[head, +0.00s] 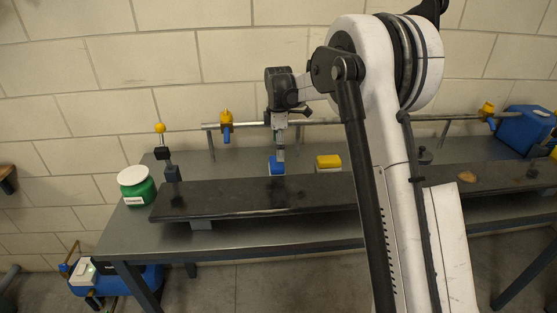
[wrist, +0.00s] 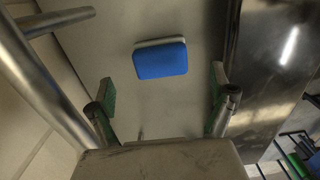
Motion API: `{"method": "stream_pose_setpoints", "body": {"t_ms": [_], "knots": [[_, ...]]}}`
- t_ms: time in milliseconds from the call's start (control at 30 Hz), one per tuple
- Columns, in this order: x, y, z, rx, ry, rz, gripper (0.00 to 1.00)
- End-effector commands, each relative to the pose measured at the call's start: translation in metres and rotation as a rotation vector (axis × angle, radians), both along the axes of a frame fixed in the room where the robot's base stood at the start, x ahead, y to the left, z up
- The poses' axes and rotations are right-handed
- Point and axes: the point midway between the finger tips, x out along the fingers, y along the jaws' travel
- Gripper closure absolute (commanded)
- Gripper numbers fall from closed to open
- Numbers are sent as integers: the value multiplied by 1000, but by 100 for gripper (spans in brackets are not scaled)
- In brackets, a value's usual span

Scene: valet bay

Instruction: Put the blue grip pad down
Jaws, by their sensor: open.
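The blue grip pad (head: 277,168) has a blue top and a pale layer at one edge. It appears to lie on the grey bench top (head: 215,238), behind the long dark slab (head: 255,194). In the wrist view the blue pad (wrist: 161,59) sits ahead of the fingers, roughly centred between them. My gripper (head: 280,153) points down above the pad. Its two green-lined fingers (wrist: 162,90) are spread wide, with nothing held between them. The pad looks apart from both fingers. The slab partly hides the pad in the head view.
A yellow block (head: 328,161) lies right of the pad. A metal pipe (head: 310,122) runs along the wall behind, also close at left in the wrist view (wrist: 58,22). A green container (head: 136,188) stands at the bench's left end, and a blue box (head: 526,129) at far right.

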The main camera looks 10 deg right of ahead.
Motion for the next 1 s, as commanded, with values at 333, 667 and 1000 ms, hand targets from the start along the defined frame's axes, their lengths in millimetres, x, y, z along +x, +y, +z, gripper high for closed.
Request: {"method": "stream_pose_setpoints", "body": {"t_ms": [333,667,1000], "knots": [[-1,0,37,0,-2,-4,11],[-55,1,94,8,-85,-196,11],[-146,3,148,52,-211,-491,11]]}}
